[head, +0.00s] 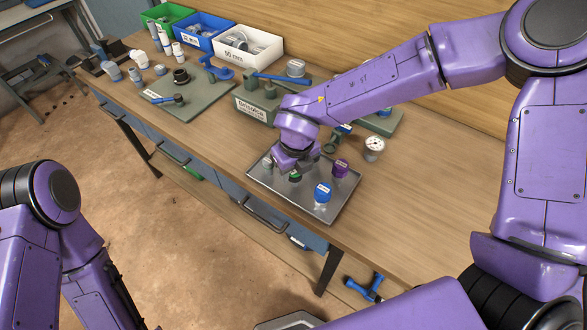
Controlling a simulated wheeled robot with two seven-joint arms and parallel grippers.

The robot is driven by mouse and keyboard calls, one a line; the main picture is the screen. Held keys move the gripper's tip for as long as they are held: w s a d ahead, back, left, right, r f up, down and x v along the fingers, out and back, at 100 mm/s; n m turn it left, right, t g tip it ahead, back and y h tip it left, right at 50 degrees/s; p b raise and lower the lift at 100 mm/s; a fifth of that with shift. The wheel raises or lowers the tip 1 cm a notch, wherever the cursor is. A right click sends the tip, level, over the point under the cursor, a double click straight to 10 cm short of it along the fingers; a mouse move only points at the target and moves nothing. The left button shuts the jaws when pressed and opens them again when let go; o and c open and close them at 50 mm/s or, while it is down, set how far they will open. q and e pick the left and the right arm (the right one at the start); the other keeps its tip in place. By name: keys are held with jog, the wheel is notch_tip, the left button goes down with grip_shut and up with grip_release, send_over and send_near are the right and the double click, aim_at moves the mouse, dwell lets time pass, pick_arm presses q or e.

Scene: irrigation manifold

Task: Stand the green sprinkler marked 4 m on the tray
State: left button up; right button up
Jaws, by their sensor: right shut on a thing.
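The green sprinkler (295,177) shows as a small dark green top at my right gripper, over the left part of the tray. The right gripper (293,170) points down and is shut on it. The wrist and fingers hide much of the sprinkler, and its marking cannot be read. I cannot tell whether its base touches the tray. The metal tray (282,191) lies near the table's front edge. A blue-topped sprinkler (322,193) and a purple-topped one (341,168) stand upright on it. My left gripper is out of the picture.
A pressure gauge (374,146) stands right of the tray. Behind are a green-grey block with a label (252,108) and a mat (205,98) with fittings. Green, blue and white (262,46) bins line the back. The wooden table (430,190) is clear to the right.

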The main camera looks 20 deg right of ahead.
jog(key=shift+f, duration=0.8)
jog(key=o, duration=1.2)
jog(key=shift+c, duration=0.2)
jog(key=shift+r, duration=0.1)
jog(key=r, duration=0.4)
jog(key=s+r, duration=0.1)
jog(key=r, duration=0.7)
jog(key=shift+s+d+b, duration=0.1)
jog(key=shift+s+b, duration=0.2)
